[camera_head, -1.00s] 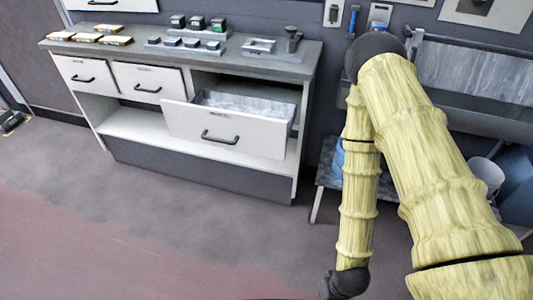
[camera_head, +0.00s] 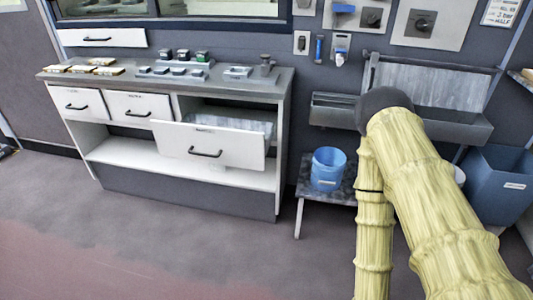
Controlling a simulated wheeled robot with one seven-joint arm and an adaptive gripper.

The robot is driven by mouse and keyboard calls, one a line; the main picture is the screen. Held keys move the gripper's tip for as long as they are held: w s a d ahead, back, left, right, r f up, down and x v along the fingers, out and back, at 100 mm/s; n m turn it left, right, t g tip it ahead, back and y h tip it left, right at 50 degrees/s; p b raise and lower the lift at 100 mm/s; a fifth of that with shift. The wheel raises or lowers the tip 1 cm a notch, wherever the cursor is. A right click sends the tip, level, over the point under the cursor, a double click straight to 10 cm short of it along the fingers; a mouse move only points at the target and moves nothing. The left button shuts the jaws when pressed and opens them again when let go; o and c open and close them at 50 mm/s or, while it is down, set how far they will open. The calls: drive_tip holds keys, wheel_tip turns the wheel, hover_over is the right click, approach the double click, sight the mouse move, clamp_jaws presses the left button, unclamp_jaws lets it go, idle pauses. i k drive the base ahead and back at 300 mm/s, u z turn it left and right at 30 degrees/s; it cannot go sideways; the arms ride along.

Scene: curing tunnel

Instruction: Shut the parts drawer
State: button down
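The parts drawer is most likely the white drawer (camera_head: 232,148) that stands pulled out at the right of the cabinet; I cannot read its label. It has a dark bar handle (camera_head: 205,153) on its front, and its grey inside shows above the front panel. Two more white drawers, at the left (camera_head: 80,103) and in the middle (camera_head: 138,107), sit about flush in the cabinet. My yellow-covered arm fills the right side of the head view, well apart from the open drawer. My gripper is out of the picture.
The worktop (camera_head: 175,87) above carries several small blocks and yellow pieces. A blue bucket (camera_head: 328,168) stands on a low bench right of the cabinet. A grey sink (camera_head: 455,128) and a blue bin (camera_head: 503,185) are farther right. The floor before the cabinet is clear.

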sight(234, 142)
drive_tip(key=z, duration=0.2)
drive_tip(key=i, duration=0.95)
drive_tip(key=u, duration=0.45)
